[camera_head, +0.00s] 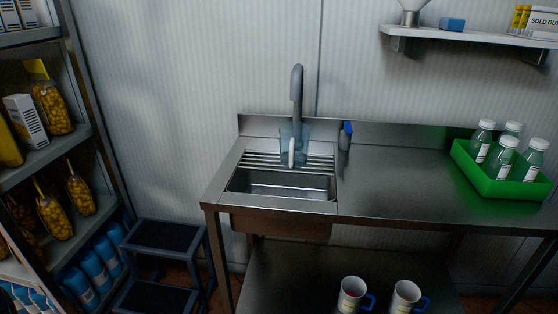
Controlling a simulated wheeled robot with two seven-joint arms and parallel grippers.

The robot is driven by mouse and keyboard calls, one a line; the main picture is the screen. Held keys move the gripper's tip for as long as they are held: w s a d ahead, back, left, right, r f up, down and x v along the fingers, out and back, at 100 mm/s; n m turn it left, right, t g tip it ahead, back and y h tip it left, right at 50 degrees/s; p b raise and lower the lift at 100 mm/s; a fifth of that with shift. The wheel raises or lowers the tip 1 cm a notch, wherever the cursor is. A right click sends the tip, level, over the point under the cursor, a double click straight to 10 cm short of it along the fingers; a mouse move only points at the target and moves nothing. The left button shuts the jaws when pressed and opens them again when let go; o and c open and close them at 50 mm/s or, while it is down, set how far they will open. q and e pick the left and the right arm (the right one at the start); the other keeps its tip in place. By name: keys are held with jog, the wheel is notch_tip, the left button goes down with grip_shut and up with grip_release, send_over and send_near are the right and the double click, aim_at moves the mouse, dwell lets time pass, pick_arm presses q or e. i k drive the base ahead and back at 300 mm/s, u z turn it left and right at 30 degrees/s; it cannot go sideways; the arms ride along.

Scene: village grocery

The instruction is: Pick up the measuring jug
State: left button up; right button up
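The measuring jug (281,150) looks like a clear, bluish see-through vessel. It stands upright at the back of the steel sink (283,185), under the grey tap (297,85). A white upright part, perhaps its handle, shows on its front. The jug is see-through, so its outline is faint. Neither of my grippers is in view.
The steel counter (400,190) right of the sink is mostly clear. A green crate (500,185) with several bottles stands at its right. Two mugs (352,294) are on the lower shelf. A step stool (165,240) and shelving are left.

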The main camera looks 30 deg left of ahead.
aim_at(293, 149)
jog(key=u, duration=0.75)
jog(key=i, duration=0.6)
jog(key=z, duration=0.5)
